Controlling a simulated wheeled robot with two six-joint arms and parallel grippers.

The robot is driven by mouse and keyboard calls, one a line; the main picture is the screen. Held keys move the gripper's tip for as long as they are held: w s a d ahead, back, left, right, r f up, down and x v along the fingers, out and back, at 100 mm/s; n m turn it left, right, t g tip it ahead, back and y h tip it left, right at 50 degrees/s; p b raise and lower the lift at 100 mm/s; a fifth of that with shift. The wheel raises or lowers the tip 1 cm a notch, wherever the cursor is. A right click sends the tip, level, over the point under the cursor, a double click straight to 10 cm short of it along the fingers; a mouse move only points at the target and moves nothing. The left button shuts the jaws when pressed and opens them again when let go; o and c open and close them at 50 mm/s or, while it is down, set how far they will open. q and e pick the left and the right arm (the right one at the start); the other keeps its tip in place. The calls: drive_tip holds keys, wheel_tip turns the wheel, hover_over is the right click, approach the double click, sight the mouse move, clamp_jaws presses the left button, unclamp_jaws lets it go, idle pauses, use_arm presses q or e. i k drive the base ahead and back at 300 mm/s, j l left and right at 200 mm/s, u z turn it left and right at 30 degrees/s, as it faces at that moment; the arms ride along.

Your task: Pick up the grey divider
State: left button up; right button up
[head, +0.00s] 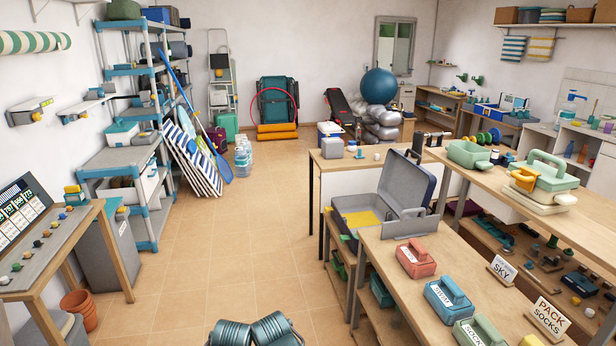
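A yellow item (360,219) lies in the bottom of the suitcase. The lower edge of the panel is hard to make out.
The wooden table (408,279) in front of the suitcase bears red, blue and green handled boxes and signs reading SKY and PACK SOCKS. A sloped display stand (58,248) and a terracotta pot (78,306) are at left.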

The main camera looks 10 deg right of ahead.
sight(403, 229)
drive_tip(key=i+j+z, duration=0.1)
drive_tip(key=i+z, duration=0.35)
drive_tip(key=i+j+z, duration=0.2)
drive_tip(key=z, duration=0.25)
drive_tip(key=i+j+z, duration=0.25)
drive_tip(key=z, duration=0.2)
drive_tip(key=i+j+z, duration=0.2)
drive_tip(key=j+z, duration=0.3)
drive_tip(key=i+j+z, duration=0.2)
drive_tip(key=j+z, duration=0.75)
drive_tip(key=j, duration=0.25)
drive_tip(key=j+z, duration=0.5)
drive_tip(key=j, duration=0.15)
drive_tip(key=j+z, duration=0.15)
drive_tip(key=j, duration=0.5)
drive_tip(key=k, duration=0.05)
